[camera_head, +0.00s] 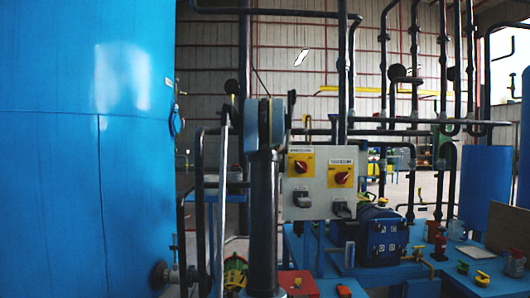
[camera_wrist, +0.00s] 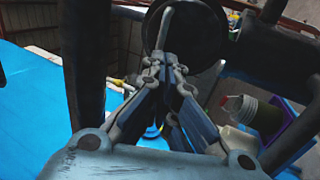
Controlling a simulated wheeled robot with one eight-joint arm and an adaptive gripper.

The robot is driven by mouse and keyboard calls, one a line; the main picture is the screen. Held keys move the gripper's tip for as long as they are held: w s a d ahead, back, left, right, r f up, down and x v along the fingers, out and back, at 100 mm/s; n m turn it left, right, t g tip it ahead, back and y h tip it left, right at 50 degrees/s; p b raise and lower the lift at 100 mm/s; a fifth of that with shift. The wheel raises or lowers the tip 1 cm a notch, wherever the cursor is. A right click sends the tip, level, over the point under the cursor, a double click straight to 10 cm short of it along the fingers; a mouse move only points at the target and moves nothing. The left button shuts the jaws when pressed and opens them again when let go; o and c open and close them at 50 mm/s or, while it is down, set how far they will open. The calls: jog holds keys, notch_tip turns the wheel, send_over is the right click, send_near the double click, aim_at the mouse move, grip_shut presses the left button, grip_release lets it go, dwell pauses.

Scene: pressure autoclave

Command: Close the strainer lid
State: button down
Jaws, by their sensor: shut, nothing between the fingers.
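In the wrist view, my gripper (camera_wrist: 167,64) is shut with its fingertips together and nothing held between them. Just beyond the tips is a dark round part (camera_wrist: 205,32), cut off by the top edge. It may be the strainer lid, but I cannot tell this for sure, nor how far open it stands. A thin light bar runs up in front of it. Whether the tips touch the dark part is unclear. In the head view I cannot make out the strainer lid or my gripper.
A large blue tank (camera_head: 85,150) fills the left of the head view. A control box (camera_head: 320,182) with two red-and-yellow switches stands at the middle. A blue bench (camera_head: 455,275) with small valves is at right. Dark pipes (camera_wrist: 85,60) flank my gripper closely.

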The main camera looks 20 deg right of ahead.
jog(key=x, duration=0.6)
jog(key=shift+w, duration=0.2)
jog(key=shift+d+r, duration=0.1)
jog(key=shift+r, duration=0.05)
jog(key=shift+w+d+r, duration=0.2)
jog(key=shift+w+r, duration=0.45)
jog(key=shift+r, duration=0.2)
